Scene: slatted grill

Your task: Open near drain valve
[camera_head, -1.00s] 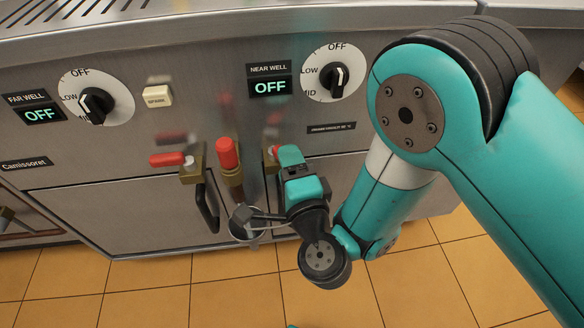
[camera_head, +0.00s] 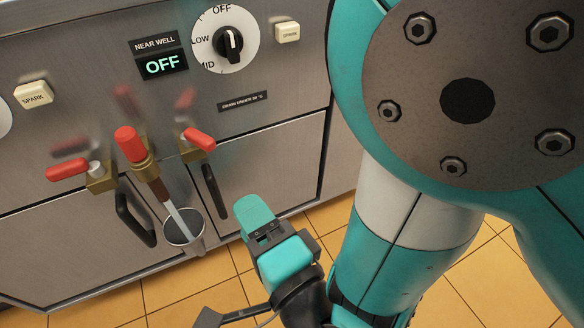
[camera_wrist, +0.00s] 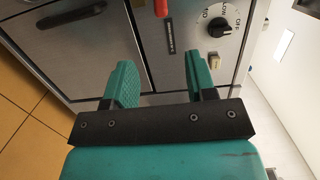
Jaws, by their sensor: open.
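The near drain valve, a brass body (camera_head: 190,153) with a red lever handle (camera_head: 199,139), sticks out of the steel front below the near well panel. Its lever slants down to the right. In the wrist view a red handle (camera_wrist: 160,8) shows at the top edge, beyond the fingers; it looks like this valve's. My gripper (camera_wrist: 160,76) is open, with nothing between its teal fingers. In the head view my gripper (camera_head: 258,222) is below and right of the valve, apart from it; one finger hides the other.
A second red-handled valve (camera_head: 68,170) is at the left. Between them stands a red-topped brass fitting (camera_head: 131,146) above a metal cup (camera_head: 183,228). Black door handles (camera_head: 214,190) project below. The near well display (camera_head: 164,64) reads OFF. Tiled floor lies in front.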

